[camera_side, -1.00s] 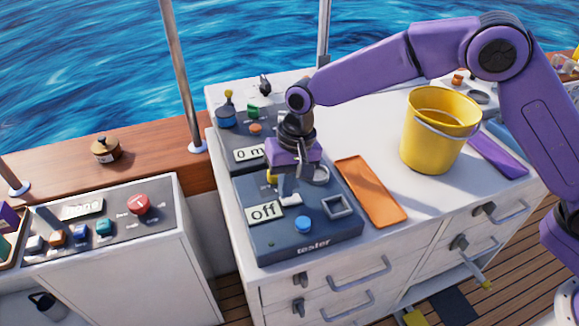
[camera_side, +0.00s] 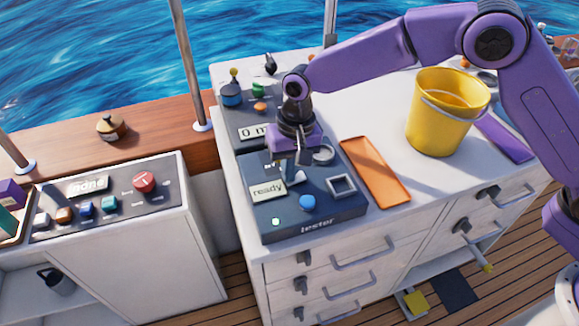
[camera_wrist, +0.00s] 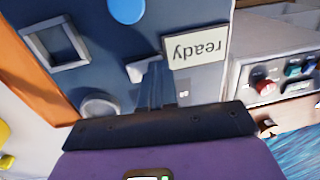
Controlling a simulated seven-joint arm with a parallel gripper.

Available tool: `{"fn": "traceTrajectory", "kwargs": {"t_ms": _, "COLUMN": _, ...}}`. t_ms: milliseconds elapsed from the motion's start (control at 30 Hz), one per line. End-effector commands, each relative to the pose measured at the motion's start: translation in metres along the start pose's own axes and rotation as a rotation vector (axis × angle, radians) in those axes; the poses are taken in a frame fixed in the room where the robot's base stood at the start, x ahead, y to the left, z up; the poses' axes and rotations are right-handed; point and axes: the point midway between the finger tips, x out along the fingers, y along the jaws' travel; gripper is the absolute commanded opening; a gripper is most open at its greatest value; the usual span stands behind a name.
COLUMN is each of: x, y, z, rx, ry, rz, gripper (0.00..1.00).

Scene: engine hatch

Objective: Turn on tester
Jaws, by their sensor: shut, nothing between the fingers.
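The tester (camera_side: 334,218) is a dark blue-grey box on the white cabinet top. Its label (camera_side: 268,190) reads "ready", and a small light (camera_side: 276,221) on it glows pale green. A blue button (camera_side: 307,202) and a square frame (camera_side: 341,185) sit on its face. My gripper (camera_side: 291,180) is shut and empty, low over the tester's back part behind the label. The wrist view shows the fingers (camera_wrist: 153,88) beside a small whitish switch (camera_wrist: 140,68); I cannot tell if they touch. The label also shows there (camera_wrist: 196,48).
An orange tray (camera_side: 374,172) lies right of the tester, and a yellow bucket (camera_side: 440,125) stands farther right. Another device with a "0 m" display (camera_side: 255,131) is behind. A separate control panel (camera_side: 115,195) with a red knob (camera_side: 144,182) is at left.

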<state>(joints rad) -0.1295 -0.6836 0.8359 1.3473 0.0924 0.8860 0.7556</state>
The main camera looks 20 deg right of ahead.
Motion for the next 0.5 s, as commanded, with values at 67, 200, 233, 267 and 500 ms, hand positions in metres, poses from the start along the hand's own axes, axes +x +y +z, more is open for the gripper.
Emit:
{"fn": "traceTrajectory", "kwargs": {"t_ms": 67, "x": 0.000, "y": 0.003, "z": 0.000, "rx": 0.001, "ry": -0.003, "rz": 0.003, "gripper": 0.00}}
{"fn": "traceTrajectory", "kwargs": {"t_ms": 200, "x": -0.002, "y": 0.008, "z": 0.000, "rx": 0.001, "ry": -0.003, "rz": 0.003, "gripper": 0.00}}
{"fn": "traceTrajectory", "kwargs": {"t_ms": 233, "x": -0.002, "y": 0.009, "z": 0.000, "rx": 0.001, "ry": -0.003, "rz": 0.003, "gripper": 0.00}}
{"fn": "traceTrajectory", "kwargs": {"t_ms": 267, "x": -0.003, "y": 0.010, "z": 0.000, "rx": 0.001, "ry": -0.003, "rz": 0.003, "gripper": 0.00}}
{"fn": "traceTrajectory", "kwargs": {"t_ms": 500, "x": -0.005, "y": 0.016, "z": 0.000, "rx": 0.001, "ry": -0.002, "rz": 0.002, "gripper": 0.00}}
